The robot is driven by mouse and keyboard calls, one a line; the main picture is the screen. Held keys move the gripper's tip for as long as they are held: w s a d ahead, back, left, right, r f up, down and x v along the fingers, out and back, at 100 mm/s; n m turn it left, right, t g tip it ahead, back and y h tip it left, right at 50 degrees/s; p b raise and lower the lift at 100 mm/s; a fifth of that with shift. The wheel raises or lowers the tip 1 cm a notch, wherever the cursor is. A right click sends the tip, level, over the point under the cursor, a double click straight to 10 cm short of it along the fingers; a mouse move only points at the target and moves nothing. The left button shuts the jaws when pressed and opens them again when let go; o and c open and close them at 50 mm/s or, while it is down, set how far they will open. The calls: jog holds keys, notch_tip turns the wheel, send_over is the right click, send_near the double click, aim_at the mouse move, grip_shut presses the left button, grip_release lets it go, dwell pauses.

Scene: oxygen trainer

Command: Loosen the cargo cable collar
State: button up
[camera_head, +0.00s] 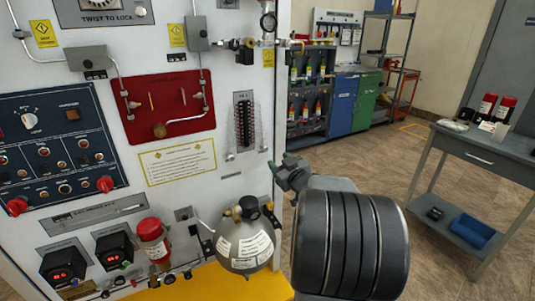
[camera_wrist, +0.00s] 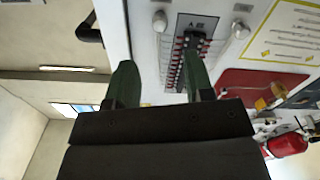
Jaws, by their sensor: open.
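I cannot single out a cargo cable collar with certainty in either view. My gripper (camera_head: 288,172) is at the right edge of the white panel, in front of it. In the wrist view my gripper (camera_wrist: 160,78) has its two dark green fingers apart, with nothing between them. A narrow grey strip with red and black rows (camera_head: 244,122) is mounted on the panel, up and left of my gripper. The strip also shows in the wrist view (camera_wrist: 182,58), beyond the right finger, which hides part of it. Two pale knobs (camera_wrist: 160,20) (camera_wrist: 240,30) flank the strip's end.
The panel also carries a red plate (camera_head: 168,105), a dark control board (camera_head: 60,145), a round grey tank (camera_head: 245,245) and a red cylinder (camera_head: 151,238). A grey table (camera_head: 490,160) stands at the right. Open floor (camera_head: 375,150) lies between.

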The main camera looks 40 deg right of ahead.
aim_at(266, 150)
jog(key=w, duration=0.5)
jog(key=w+d, duration=0.1)
jog(key=w, duration=0.2)
jog(key=shift+w+b, duration=0.15)
jog(key=shift+b, duration=0.2)
jog(key=shift+c, duration=0.4)
grip_shut()
